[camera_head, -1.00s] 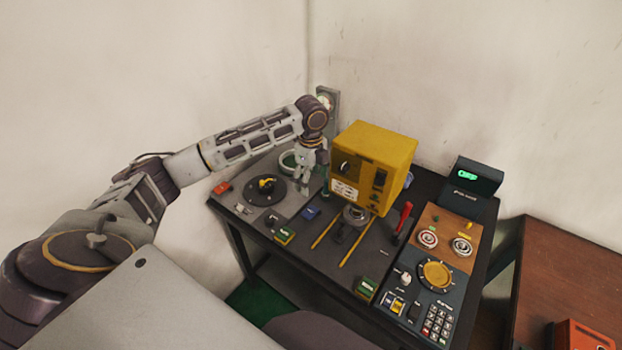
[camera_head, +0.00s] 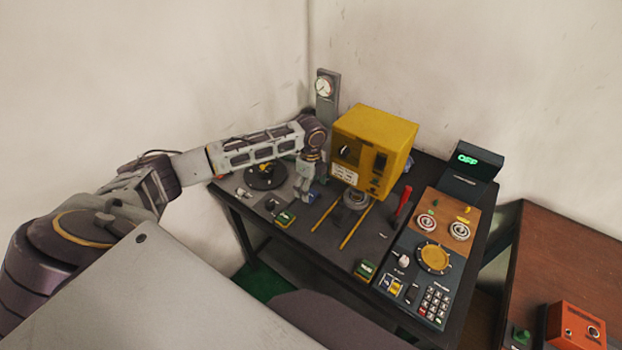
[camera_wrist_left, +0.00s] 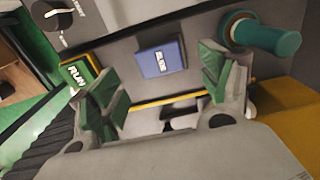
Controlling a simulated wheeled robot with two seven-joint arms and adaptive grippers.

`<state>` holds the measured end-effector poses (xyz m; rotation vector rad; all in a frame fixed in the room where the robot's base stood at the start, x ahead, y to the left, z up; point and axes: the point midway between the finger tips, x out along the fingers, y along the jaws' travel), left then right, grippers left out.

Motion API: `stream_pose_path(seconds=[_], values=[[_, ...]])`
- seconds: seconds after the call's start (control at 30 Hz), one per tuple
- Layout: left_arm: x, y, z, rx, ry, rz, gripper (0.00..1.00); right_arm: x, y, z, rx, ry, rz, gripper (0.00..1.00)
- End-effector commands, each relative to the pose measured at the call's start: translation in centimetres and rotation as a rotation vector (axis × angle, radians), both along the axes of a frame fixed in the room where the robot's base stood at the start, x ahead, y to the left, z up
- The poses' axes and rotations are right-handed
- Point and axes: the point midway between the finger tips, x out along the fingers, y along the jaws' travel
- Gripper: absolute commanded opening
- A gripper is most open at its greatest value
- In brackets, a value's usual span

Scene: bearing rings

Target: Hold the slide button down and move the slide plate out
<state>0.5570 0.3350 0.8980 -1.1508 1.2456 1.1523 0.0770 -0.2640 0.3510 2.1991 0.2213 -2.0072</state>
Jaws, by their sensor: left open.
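A blue button with white lettering (camera_wrist_left: 162,60), which looks like the slide button, is on the grey panel in the wrist view. In the head view it is mostly hidden by my left gripper (camera_head: 304,194). The gripper is open and empty, its green-padded fingers (camera_wrist_left: 158,86) on either side of the button in the wrist view, apparently above it. Two yellow rails (camera_head: 357,224) run forward from the yellow box (camera_head: 376,145). A grey round part (camera_head: 355,199) sits between them at the box's foot; I cannot tell which part is the slide plate. My right gripper is out of view.
A green-topped button (camera_wrist_left: 76,72) lies left of the blue one and a teal knob (camera_wrist_left: 262,36) right of it. A red lever (camera_head: 402,201) and a dial panel (camera_head: 436,258) stand right of the rails. A gauge post (camera_head: 326,95) is behind.

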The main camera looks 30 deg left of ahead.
Motion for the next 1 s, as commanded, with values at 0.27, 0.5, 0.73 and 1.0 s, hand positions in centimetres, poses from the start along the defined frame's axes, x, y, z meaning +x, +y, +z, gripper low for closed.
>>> stream_pose_path(seconds=[0.27,0.5,0.73,1.0], values=[[0.0,0.0,-2.5,-0.001,0.0,-0.001,0.79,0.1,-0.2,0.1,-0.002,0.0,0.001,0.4],[0.0,0.0,-3.1,0.0,0.0,-0.001,0.79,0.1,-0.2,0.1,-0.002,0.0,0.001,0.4],[0.0,0.0,-3.1,0.0,0.0,-0.001,0.76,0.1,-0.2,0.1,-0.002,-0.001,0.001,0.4],[0.0,0.0,-3.1,0.0,0.0,-0.001,0.41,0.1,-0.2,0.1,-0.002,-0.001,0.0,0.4]])
